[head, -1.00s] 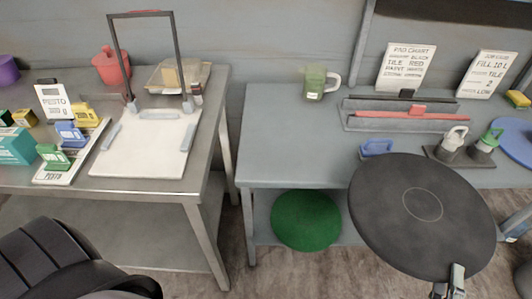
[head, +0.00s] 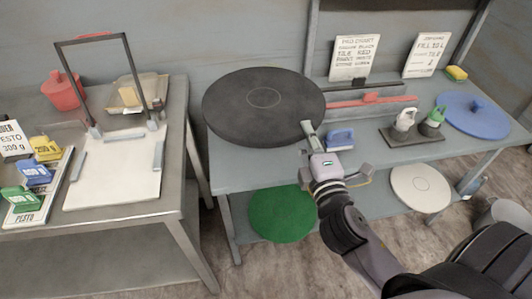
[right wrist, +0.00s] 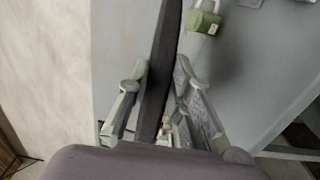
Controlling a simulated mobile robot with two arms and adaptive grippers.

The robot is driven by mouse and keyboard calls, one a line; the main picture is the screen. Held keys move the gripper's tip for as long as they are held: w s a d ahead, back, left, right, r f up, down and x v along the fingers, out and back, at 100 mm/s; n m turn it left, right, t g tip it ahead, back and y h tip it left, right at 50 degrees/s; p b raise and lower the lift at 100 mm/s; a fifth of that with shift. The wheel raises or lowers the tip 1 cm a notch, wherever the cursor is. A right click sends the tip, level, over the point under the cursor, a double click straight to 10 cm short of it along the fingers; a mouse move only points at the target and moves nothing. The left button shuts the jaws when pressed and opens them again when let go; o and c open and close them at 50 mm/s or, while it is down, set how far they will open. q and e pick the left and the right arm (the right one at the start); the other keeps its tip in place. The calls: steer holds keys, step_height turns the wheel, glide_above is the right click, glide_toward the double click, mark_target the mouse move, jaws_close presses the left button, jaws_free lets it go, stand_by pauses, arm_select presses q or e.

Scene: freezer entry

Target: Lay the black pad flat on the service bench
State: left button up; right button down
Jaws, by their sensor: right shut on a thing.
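The black pad (head: 255,122) is a large dark disc with a thin ring at its centre. It shows broad face up over the left end of the service bench (head: 245,168), its left rim reaching the bench's left side. My right gripper (head: 308,128) is shut on its near right rim. In the right wrist view the pad (right wrist: 160,65) is a dark edge-on strip between the two fingers (right wrist: 150,110). I cannot tell whether the pad touches the bench top. It hides the bench's back left corner. My left gripper is not in view.
A blue block (head: 340,139) sits right of the gripper. Green (head: 282,214) and white discs (head: 420,187) lie on the lower shelf. A steel table stands left.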

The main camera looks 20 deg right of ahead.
arm_select(q)
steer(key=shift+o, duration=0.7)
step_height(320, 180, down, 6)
steer(key=b, duration=0.6)
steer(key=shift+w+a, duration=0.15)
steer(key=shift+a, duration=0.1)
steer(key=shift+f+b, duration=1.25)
arm_select(e)
step_height(320, 180, down, 20)
steer(key=shift+r, duration=0.25)
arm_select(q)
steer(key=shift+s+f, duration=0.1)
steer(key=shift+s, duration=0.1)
arm_select(e)
steer(key=shift+f, duration=0.1)
steer(key=c, duration=1.4)
jaws_free()
steer(key=shift+d, duration=0.1)
steer(key=shift+c, duration=0.2)
